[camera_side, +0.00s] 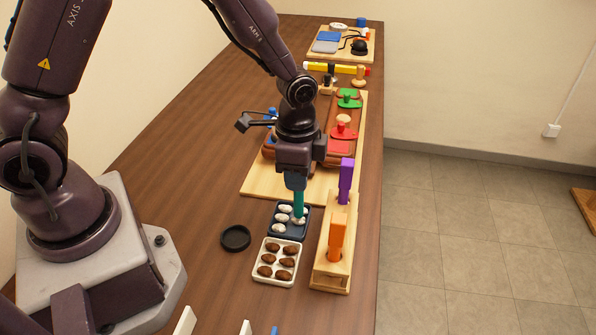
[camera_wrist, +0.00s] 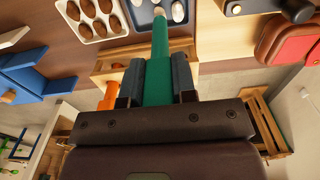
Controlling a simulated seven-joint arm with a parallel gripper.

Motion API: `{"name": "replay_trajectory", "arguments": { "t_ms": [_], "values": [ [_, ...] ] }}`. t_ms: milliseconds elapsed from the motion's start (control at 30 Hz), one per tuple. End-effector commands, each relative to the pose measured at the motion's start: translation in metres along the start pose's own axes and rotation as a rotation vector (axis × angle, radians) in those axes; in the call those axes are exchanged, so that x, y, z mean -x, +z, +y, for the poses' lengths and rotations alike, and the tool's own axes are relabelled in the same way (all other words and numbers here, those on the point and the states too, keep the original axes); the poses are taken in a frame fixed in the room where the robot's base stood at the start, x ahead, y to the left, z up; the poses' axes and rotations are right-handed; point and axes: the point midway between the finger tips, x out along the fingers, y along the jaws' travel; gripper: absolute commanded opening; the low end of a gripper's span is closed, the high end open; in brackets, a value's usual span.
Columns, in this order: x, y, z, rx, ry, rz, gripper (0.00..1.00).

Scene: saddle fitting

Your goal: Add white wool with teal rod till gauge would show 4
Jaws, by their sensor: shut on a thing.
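My gripper (camera_side: 296,180) is shut on the teal rod (camera_side: 298,204), which points down. In the wrist view my gripper (camera_wrist: 158,80) holds the teal rod (camera_wrist: 160,45) between its two dark fingers. The rod's lower end is at the dark blue tray (camera_side: 273,231), near its right side. The tray holds several tufts of white wool (camera_side: 279,227). Whether the tip touches a tuft or carries one, I cannot tell. The white wool also shows beside the rod's tip in the wrist view (camera_wrist: 178,11). I cannot make out a gauge.
A white tray of brown pieces (camera_side: 259,272) stands just in front of the blue tray. A wooden rack (camera_side: 321,278) with an orange handle (camera_side: 337,232) and a purple handle (camera_side: 346,180) stands to the right. A black ring-shaped dish (camera_side: 235,238) lies left. The table's left side is clear.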

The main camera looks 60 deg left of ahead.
Motion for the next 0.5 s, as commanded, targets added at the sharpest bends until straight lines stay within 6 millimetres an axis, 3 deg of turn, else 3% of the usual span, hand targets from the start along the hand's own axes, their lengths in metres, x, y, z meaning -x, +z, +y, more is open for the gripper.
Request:
{"name": "replay_trajectory", "arguments": {
  "t_ms": [500],
  "values": [
    [-0.0076, -0.0001, -0.0002, 0.000, -0.001, 0.000, 0.08]
  ]
}}
